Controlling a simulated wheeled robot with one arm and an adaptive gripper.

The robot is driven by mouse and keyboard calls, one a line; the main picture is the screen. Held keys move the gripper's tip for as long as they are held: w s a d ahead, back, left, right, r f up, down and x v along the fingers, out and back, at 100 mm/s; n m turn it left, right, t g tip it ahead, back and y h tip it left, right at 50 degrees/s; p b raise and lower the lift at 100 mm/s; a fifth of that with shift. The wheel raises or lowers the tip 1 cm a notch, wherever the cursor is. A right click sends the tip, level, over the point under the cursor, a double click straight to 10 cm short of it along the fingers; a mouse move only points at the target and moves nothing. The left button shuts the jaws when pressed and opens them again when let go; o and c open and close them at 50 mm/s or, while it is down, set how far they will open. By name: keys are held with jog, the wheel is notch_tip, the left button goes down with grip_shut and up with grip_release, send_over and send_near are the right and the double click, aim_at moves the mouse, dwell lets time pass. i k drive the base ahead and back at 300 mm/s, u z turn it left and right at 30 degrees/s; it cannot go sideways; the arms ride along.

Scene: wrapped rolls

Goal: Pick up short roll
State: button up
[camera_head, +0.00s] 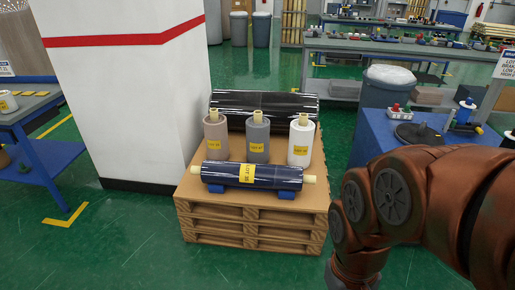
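Three short rolls stand upright in a row on a wooden pallet (250,224): a brownish-pink one (216,132) on the left, a grey one (259,132) in the middle and a white one (299,133) on the right. Each has a yellow label and a core sticking out on top. A longer dark blue roll (278,177) with a yellow label lies in front of them on blue supports. A large black wrapped roll (263,98) lies behind them. My orange arm reaches in from the right and bends down beside the pallet's right side. My gripper is out of view.
A white pillar (128,110) with a red stripe stands left of the pallet. A blue table (375,137) with tools is at the right, partly behind my arm. Another blue table (36,120) is at the far left. The green floor (130,240) in front is clear.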

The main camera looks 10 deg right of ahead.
aim_at(301, 133)
jog(key=z, duration=1.35)
jog(key=k, duration=0.45)
jog(key=u, duration=1.25)
jog(key=i, duration=0.95)
jog(key=u, duration=0.65)
jog(key=i, duration=1.35)
jog(key=z, duration=0.4)
